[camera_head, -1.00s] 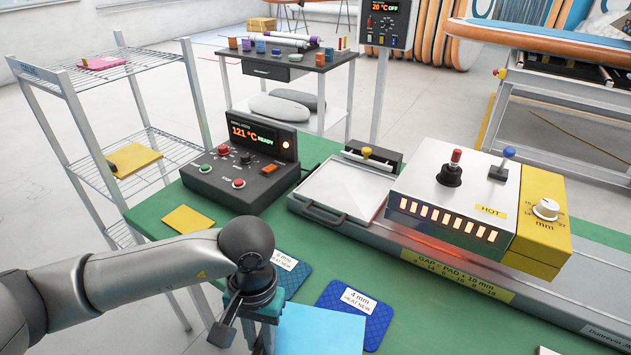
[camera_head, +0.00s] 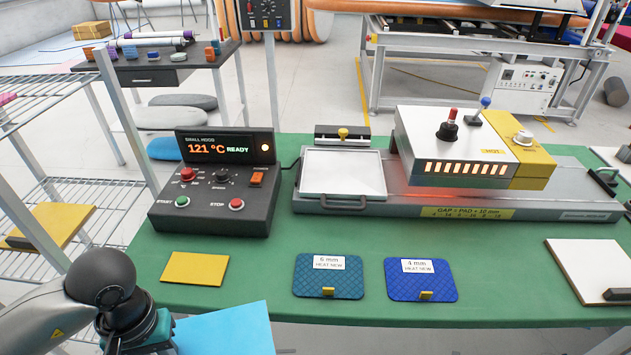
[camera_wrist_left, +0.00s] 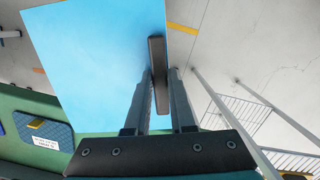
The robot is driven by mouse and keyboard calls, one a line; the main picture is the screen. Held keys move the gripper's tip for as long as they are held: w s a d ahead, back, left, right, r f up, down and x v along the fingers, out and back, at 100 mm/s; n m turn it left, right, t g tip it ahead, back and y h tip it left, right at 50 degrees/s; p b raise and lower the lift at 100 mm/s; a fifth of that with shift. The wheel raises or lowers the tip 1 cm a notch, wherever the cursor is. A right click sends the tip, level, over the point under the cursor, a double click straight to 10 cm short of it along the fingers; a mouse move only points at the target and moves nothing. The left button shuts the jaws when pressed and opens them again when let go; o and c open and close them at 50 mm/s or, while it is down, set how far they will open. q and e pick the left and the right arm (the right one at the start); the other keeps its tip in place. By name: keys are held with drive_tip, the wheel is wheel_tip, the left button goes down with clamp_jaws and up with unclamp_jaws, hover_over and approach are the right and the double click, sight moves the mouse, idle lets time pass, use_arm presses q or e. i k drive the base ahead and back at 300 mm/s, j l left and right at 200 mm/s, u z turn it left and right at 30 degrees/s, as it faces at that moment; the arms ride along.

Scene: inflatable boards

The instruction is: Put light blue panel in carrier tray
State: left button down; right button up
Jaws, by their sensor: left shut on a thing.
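The light blue panel (camera_head: 226,330) is at the bottom left of the head view, cut off by the frame edge. In the left wrist view the panel (camera_wrist_left: 95,60) fills the upper left, with a dark grip bar (camera_wrist_left: 157,70) at its edge. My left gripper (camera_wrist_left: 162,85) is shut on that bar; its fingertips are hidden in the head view. The carrier tray (camera_head: 343,174), white with a dark front handle, appears empty on the grey rail, up and right of the panel. My right gripper is not in view.
A control box (camera_head: 215,190) reading 121 °C READY stands left of the tray, and a heater unit (camera_head: 455,150) right of it. Two blue pads (camera_head: 329,279), a yellow plate (camera_head: 195,269) and a white board (camera_head: 590,268) lie on the green table (camera_head: 490,240). A wire shelf (camera_head: 50,187) stands left.

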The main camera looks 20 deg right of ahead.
sight(342, 172)
drive_tip(key=j+z, duration=0.2)
drive_tip(key=z, duration=0.15)
drive_tip(key=j+z, duration=0.45)
drive_tip(key=z, duration=0.25)
